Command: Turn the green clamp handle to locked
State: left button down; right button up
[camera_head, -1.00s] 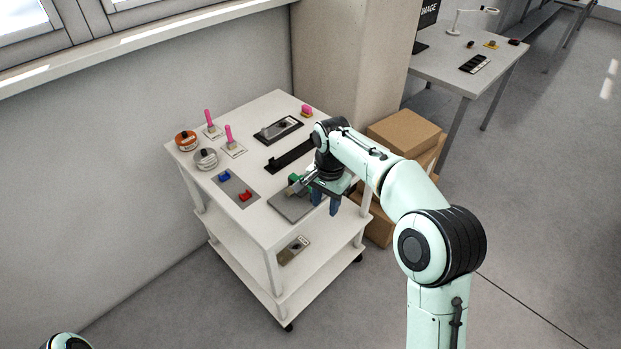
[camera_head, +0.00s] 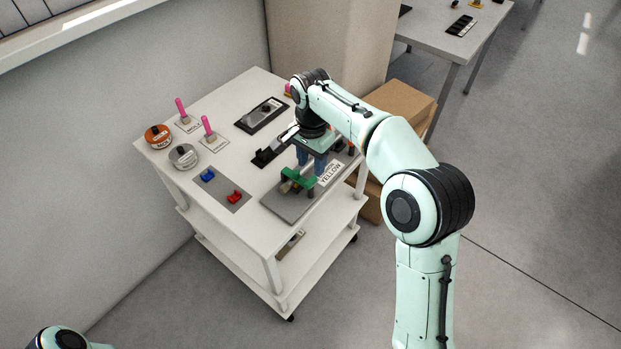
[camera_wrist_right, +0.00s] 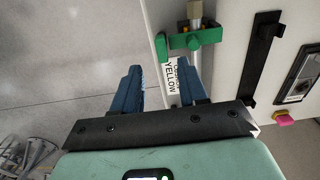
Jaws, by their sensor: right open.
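The green clamp handle (camera_head: 298,179) sits on a grey plate (camera_head: 284,204) at the cart's near right corner. In the wrist view the green handle (camera_wrist_right: 196,38) lies across a pale rod at the top, beyond and right of the fingertips. My right gripper (camera_head: 312,163) is just behind the handle, with blue fingers pointing down. In the wrist view its fingers (camera_wrist_right: 160,80) are apart with nothing between them, and they look clear of the handle. A white label reading "YELLOW" (camera_head: 330,174) lies beside the clamp. My left gripper is out of view.
The white cart top (camera_head: 225,100) also holds a red and a blue clip, two pink-handled pieces, an orange and a grey round tin, and a black tray (camera_head: 262,114). Cardboard boxes (camera_head: 399,105) stand behind my right arm.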

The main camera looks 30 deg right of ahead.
aim_at(311, 180)
notch_tip(311, 180, down, 6)
jog(key=shift+w+f+b, duration=0.1)
jog(key=shift+f+b, duration=0.05)
jog(key=shift+b, duration=0.25)
jog(key=shift+c, duration=0.3)
grip_shut()
